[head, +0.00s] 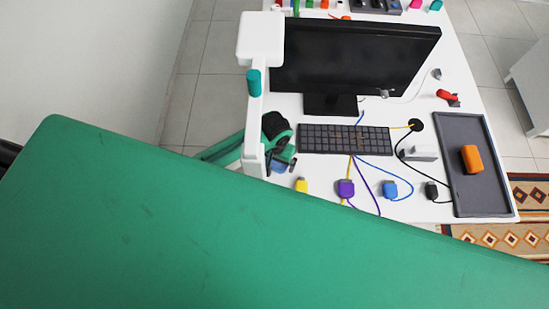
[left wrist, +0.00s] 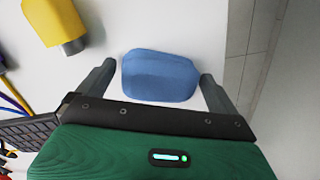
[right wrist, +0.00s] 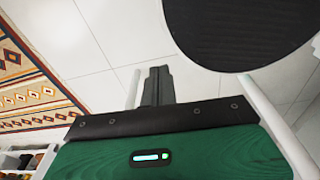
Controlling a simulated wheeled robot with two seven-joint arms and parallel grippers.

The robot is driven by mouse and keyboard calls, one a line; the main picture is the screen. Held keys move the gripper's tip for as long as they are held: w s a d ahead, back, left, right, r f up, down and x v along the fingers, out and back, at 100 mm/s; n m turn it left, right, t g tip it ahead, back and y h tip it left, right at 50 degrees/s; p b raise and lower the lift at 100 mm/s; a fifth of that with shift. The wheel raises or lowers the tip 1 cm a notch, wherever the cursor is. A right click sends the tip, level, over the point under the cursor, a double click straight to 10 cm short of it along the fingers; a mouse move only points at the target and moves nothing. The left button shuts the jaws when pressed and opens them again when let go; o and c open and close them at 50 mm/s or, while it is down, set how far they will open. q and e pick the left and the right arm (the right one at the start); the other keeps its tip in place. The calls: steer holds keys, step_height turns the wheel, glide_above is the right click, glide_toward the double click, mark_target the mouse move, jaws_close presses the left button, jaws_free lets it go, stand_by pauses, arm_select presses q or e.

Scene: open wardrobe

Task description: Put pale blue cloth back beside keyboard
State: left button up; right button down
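The pale blue cloth (left wrist: 160,76) lies on the white table as a compact folded bundle. In the left wrist view it sits between my left gripper's two spread fingers, with a narrow gap at each side. In the head view a bit of the cloth (head: 278,168) shows beneath my left gripper (head: 287,164), which is open and points down just left of the keyboard. The dark keyboard (head: 344,139) lies in front of the monitor; its edge also shows in the left wrist view (left wrist: 28,132). My right gripper (right wrist: 156,84) is shut and empty, over the floor.
The monitor (head: 352,58) stands behind the keyboard. Yellow (head: 301,185), purple (head: 346,188) and blue (head: 390,188) connectors with cables lie in front. A dark tray (head: 466,130) with an orange item (head: 472,158) is at right. A patterned rug (right wrist: 30,85) lies on the floor.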

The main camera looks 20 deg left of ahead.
steer(key=shift+a, duration=0.2)
arm_select(q)
steer(key=shift+r, duration=0.4)
step_height(320, 180, up, 11)
steer(key=b, duration=0.3)
steer(key=shift+r, duration=0.2)
arm_select(e)
steer(key=shift+d+f, duration=0.1)
steer(key=shift+f, duration=1.4)
